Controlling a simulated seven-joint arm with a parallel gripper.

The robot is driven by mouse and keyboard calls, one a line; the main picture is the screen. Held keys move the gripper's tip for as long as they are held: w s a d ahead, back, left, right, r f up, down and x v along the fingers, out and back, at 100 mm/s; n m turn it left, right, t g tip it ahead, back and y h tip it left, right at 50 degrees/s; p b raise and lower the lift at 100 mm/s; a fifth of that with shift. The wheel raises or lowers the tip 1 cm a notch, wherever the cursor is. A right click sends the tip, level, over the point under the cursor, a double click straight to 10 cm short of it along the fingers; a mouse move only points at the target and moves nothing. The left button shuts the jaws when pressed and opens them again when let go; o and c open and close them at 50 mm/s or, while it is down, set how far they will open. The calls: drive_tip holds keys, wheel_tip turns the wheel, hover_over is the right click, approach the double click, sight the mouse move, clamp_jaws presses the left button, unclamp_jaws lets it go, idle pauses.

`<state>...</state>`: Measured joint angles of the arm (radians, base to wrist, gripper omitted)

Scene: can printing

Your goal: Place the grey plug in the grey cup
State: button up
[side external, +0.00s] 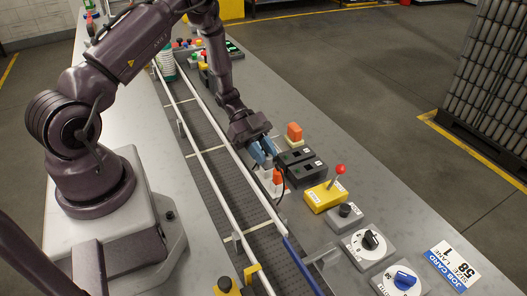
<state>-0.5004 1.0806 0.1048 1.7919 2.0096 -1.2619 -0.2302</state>
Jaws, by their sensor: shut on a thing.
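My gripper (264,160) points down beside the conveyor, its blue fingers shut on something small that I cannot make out. Its fingertips are close to a white holder (266,178) with an orange piece (278,177) at its right side and a thin dark cord hanging by it. I cannot tell whether the fingers touch the holder. I cannot clearly pick out a grey plug or a grey cup at this size; either may be hidden by the gripper.
A yellow box with a red-topped lever (326,193) and grey knob boxes (367,243) line the bench in front. The railed conveyor (205,130) runs along the left.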

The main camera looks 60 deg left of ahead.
drive_tip(key=shift+f, duration=0.15)
drive_tip(key=o, duration=0.9)
